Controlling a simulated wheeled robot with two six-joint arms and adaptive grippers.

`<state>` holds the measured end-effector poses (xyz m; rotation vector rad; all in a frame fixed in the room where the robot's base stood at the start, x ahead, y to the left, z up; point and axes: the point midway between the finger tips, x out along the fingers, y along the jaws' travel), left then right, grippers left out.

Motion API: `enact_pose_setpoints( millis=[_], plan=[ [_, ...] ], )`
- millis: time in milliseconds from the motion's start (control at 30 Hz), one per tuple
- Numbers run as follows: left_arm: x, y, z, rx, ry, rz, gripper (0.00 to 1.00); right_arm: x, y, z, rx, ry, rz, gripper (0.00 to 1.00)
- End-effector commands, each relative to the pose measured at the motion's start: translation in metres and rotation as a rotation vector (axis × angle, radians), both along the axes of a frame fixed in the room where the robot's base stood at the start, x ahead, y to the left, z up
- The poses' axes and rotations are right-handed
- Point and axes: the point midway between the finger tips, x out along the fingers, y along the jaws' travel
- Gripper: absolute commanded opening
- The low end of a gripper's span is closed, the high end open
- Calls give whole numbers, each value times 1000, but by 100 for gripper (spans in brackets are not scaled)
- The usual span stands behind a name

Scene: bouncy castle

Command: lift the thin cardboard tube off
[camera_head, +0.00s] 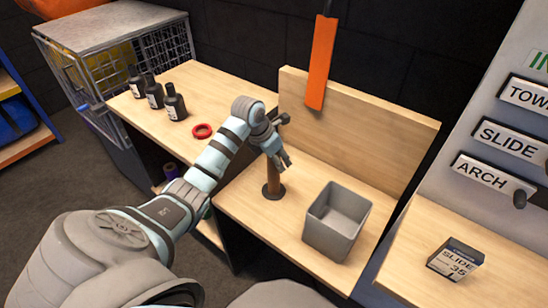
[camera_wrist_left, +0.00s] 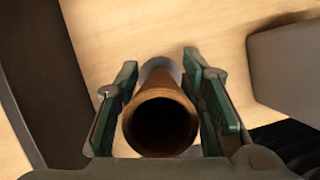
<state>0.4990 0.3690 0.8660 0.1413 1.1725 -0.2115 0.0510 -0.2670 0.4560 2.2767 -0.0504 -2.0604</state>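The thin cardboard tube (camera_head: 273,178) is brown and stands upright on a dark round base (camera_head: 274,192) on the light wooden bench. Its top is partly hidden by my left gripper (camera_head: 281,160), which is pitched down over it. In the left wrist view, the tube's open end (camera_wrist_left: 161,125) faces the camera and its inside is dark. The two green-padded fingers of the left gripper (camera_wrist_left: 160,85) stand on either side of the tube, spread apart. Narrow gaps seem to show beside it. My right gripper is not in view.
A grey open bin (camera_head: 337,222) stands right of the tube. A wooden back panel (camera_head: 365,130) rises behind, with an orange strip (camera_head: 321,62) hanging. A red ring (camera_head: 202,131) and several dark bottles (camera_head: 175,103) sit left. A slide box (camera_head: 456,259) is far right.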

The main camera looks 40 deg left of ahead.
Motion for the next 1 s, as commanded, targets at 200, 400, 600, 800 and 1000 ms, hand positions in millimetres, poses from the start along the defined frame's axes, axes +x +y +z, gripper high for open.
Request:
enact_pose_setpoints(
  millis=[200, 400, 600, 800, 1000],
  plan=[
    [0, 0, 0, 0, 0, 0, 6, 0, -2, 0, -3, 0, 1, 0],
    [0, 0, 1, 0, 0, 0, 6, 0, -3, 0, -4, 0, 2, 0],
    [1, 0, 15, 1, -3, 0, 6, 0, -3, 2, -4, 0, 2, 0],
    [1, 0, 57, 1, -5, -1, 6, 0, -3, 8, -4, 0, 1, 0],
    [1, 0, 114, 1, -7, -1, 6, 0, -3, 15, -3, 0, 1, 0]
  ],
)
